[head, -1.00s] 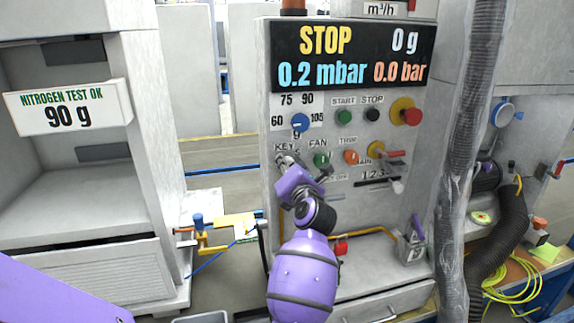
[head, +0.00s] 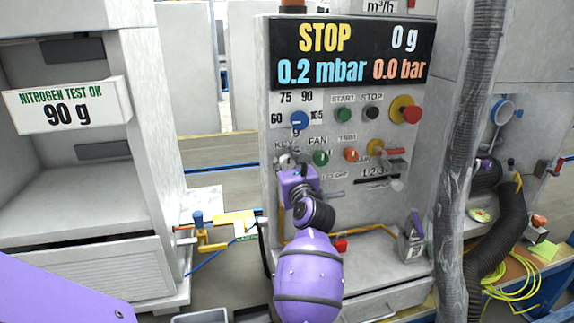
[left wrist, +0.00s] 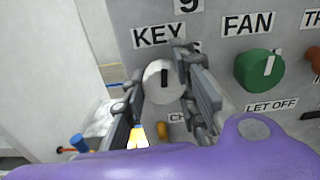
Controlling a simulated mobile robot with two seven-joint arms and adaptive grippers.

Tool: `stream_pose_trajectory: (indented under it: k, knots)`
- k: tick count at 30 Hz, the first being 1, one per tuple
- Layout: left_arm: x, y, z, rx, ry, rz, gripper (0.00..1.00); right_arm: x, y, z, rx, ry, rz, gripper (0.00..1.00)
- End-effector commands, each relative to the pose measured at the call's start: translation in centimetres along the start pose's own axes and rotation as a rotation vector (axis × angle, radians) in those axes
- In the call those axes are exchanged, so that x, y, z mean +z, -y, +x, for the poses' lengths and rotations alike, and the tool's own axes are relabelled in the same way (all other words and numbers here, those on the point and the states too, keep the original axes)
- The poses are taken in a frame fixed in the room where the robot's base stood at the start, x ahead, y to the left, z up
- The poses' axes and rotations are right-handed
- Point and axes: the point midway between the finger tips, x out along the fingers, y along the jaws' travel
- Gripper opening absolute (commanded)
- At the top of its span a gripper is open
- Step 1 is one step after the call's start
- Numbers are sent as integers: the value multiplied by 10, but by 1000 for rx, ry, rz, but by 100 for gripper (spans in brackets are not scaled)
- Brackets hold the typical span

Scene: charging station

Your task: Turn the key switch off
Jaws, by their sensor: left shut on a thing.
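The key switch (left wrist: 164,82) is a round pale knob with a dark upright slot, below the KEY label on the grey panel. It shows between the two grey fingers of my left gripper (left wrist: 160,92) in the left wrist view. The left gripper is shut on the key switch, one finger on each side of it. In the head view my left gripper (head: 288,165) reaches up to the panel from below and largely hides the switch. My right gripper is not in view.
A green FAN knob (left wrist: 259,70) sits just right of the key switch. A blue dial (head: 299,120) is above it, and an orange knob (head: 351,155) and a red lever (head: 394,151) are further right. The display (head: 350,55) reads STOP. A ribbed grey hose (head: 470,150) hangs at the right.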

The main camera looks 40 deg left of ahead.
Motion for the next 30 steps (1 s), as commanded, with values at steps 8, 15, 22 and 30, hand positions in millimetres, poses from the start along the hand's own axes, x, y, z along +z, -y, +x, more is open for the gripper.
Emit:
stream_pose_trajectory:
  k: [8,15,22,30]
  knots:
    - [0,-6,2,11,3,-103,1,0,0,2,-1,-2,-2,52]
    - [-1,-7,2,12,1,-130,1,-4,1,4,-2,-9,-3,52]
    - [-2,-7,2,13,-1,-131,1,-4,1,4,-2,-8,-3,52]
    - [-2,-6,1,12,-2,-131,40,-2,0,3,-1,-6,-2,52]
